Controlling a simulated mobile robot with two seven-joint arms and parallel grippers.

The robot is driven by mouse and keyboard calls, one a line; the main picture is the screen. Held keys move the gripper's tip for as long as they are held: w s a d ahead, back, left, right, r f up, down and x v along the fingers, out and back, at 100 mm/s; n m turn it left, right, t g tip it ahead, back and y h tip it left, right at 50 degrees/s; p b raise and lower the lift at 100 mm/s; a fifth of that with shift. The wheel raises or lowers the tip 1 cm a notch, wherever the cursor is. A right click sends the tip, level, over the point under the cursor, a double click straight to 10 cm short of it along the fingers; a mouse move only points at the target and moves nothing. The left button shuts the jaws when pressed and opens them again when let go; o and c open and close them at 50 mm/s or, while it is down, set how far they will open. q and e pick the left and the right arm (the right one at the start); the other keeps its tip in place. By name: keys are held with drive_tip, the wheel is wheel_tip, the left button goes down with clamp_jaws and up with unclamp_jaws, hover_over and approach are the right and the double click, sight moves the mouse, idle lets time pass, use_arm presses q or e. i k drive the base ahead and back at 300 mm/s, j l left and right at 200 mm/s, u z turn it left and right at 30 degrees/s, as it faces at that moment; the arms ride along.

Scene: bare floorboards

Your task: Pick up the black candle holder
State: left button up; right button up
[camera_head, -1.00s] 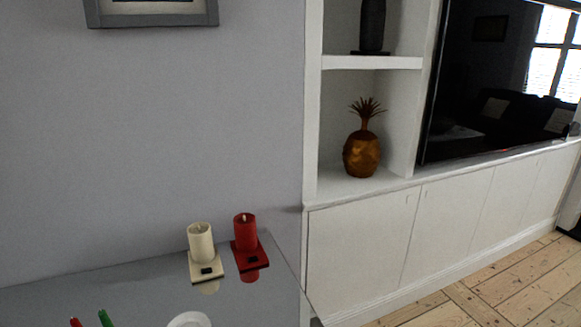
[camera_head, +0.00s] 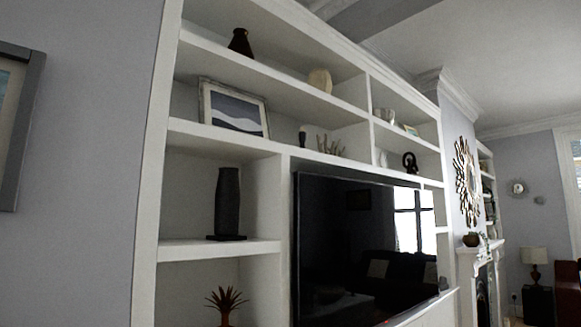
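No thing here is clearly a black candle holder. A tall black cylinder on a flat square base (camera_head: 227,203) stands upright on the left shelf; I cannot tell whether it is a vase or a holder. A small dark upright object (camera_head: 302,137) stands on the shelf above the television; it is too small to identify. A black rounded ornament (camera_head: 410,162) sits farther right on that shelf level. Neither of my grippers is in view.
White built-in shelves (camera_head: 212,247) surround a large black television (camera_head: 365,250). A framed picture (camera_head: 233,108) and a dark brown vase (camera_head: 240,42) stand on upper shelves. A pineapple ornament's leaves (camera_head: 226,300) show low down. A lamp (camera_head: 535,262) is far right.

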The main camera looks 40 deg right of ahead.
sight(303, 136)
drive_tip(key=i+l, duration=0.15)
drive_tip(key=l, duration=0.5)
drive_tip(key=i+l+u, duration=0.1)
drive_tip(key=l, duration=0.55)
drive_tip(key=i+l, duration=0.1)
drive_tip(key=l, duration=0.55)
drive_tip(key=i+l+u, duration=0.1)
drive_tip(key=l, duration=0.55)
